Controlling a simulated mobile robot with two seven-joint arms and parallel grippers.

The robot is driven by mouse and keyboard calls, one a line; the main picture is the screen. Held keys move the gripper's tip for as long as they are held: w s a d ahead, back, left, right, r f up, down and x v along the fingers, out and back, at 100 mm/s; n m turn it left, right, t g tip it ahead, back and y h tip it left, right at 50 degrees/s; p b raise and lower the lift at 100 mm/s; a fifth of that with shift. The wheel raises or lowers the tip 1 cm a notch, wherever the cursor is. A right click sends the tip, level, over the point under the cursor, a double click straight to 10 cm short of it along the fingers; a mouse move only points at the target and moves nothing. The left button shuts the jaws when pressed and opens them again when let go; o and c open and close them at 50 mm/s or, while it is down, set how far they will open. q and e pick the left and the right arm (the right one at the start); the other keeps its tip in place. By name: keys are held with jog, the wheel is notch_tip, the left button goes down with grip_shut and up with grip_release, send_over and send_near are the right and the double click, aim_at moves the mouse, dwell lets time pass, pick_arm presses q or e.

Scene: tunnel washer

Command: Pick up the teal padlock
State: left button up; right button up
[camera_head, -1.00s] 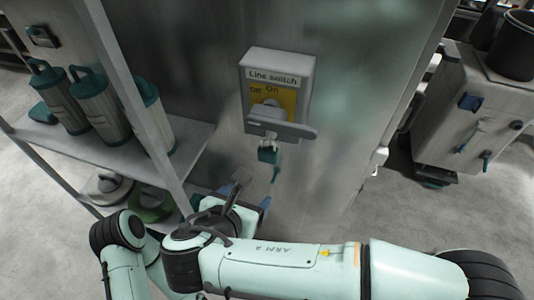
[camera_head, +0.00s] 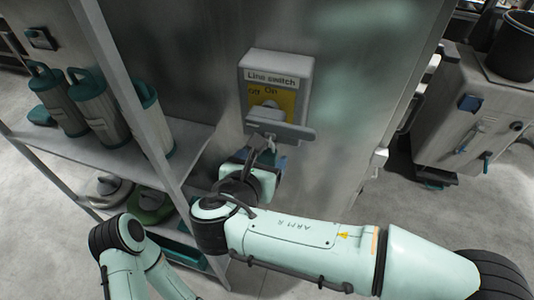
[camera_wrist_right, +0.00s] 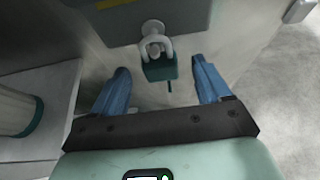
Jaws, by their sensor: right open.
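The teal padlock (camera_wrist_right: 160,69) hangs by its pale shackle from the line switch, as the right wrist view shows. The line switch (camera_head: 275,85) is a grey box with a yellow plate marked Off and On, fixed to a metal panel. My right gripper (camera_wrist_right: 165,82) is open, with one blue finger on each side of the padlock and visible gaps between. A small key-like piece hangs below the padlock. In the head view my right gripper (camera_head: 262,160) is just below the switch handle and hides the padlock. My left gripper is not in view.
A metal shelf (camera_head: 100,150) with several teal-topped canisters (camera_head: 95,100) stands close on the left. The flat metal panel (camera_head: 340,140) is directly behind the switch. A grey cart (camera_head: 470,110) with a dark bucket stands at the right on open floor.

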jog(key=x, duration=0.2)
jog(key=shift+w+f, duration=0.1)
jog(key=shift+w, duration=0.15)
jog(key=c, duration=1.2)
jog(key=shift+s+r, duration=0.1)
jog(key=shift+r, duration=0.8)
jog(key=s+a, duration=0.1)
jog(key=s, duration=0.4)
jog(key=s+a, duration=0.2)
jog(key=s, duration=0.4)
jog(key=s+a+b, duration=0.1)
jog(key=s+a, duration=0.1)
jog(key=s, duration=0.4)
jog(key=shift+a+f, duration=0.1)
jog(key=shift+a, duration=0.15)
